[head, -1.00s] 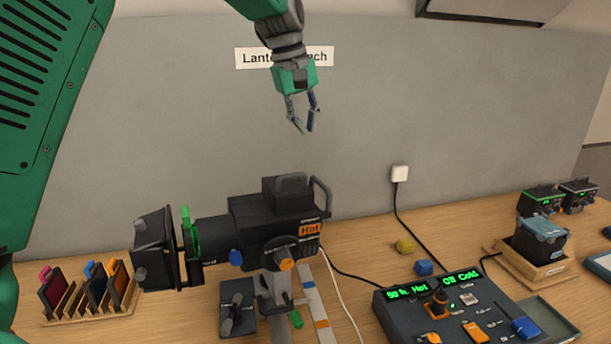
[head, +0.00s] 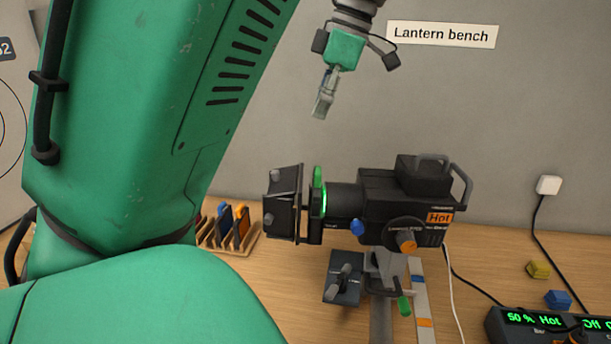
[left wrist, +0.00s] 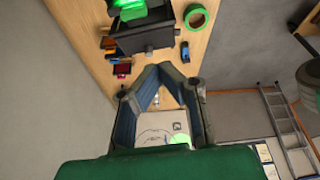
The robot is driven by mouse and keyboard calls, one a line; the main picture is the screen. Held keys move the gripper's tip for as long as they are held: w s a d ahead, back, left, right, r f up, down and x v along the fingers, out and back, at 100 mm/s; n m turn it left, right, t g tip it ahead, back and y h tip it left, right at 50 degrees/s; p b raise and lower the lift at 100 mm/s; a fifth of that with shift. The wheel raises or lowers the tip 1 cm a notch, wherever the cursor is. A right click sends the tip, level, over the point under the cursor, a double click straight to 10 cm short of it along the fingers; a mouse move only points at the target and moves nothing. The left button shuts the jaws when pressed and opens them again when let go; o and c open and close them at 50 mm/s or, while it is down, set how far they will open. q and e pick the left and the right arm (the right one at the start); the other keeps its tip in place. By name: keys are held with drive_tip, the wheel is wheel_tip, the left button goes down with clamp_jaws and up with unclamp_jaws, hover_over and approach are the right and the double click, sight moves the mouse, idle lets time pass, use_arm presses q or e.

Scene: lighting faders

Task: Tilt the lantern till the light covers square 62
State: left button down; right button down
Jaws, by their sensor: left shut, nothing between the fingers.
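The black lantern (head: 390,200) stands on its mount on the bench, its barn-doored front (head: 283,203) facing left. That view also shows the lantern front (left wrist: 145,32) and a pale board (left wrist: 150,128) with a green light spot. A cut-off sign ending in 2 (head: 6,48) is at the head view's left edge.
My green arm covers much of the left. A rack of colour filters (head: 235,230) stands behind it. Yellow (head: 539,269) and blue (head: 558,299) blocks lie near a cable. A ladder (left wrist: 288,130) stands beyond the bench.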

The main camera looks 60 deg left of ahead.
sight(300, 183)
use_arm(q)
drive_tip(key=x, duration=0.8)
drive_tip(key=w+x, duration=0.1)
drive_tip(key=x, duration=0.4)
drive_tip(key=shift+d+f+p, duration=0.1)
drive_tip(key=shift+f+p, duration=0.15)
drive_tip(key=shift+p, duration=0.1)
drive_tip(key=shift+s, duration=0.1)
drive_tip(key=f, duration=0.1)
drive_tip(key=s+f+t, duration=0.1)
drive_tip(key=shift+a+f+h+b, duration=0.35)
drive_tip(key=shift+a+h+b, duration=0.05)
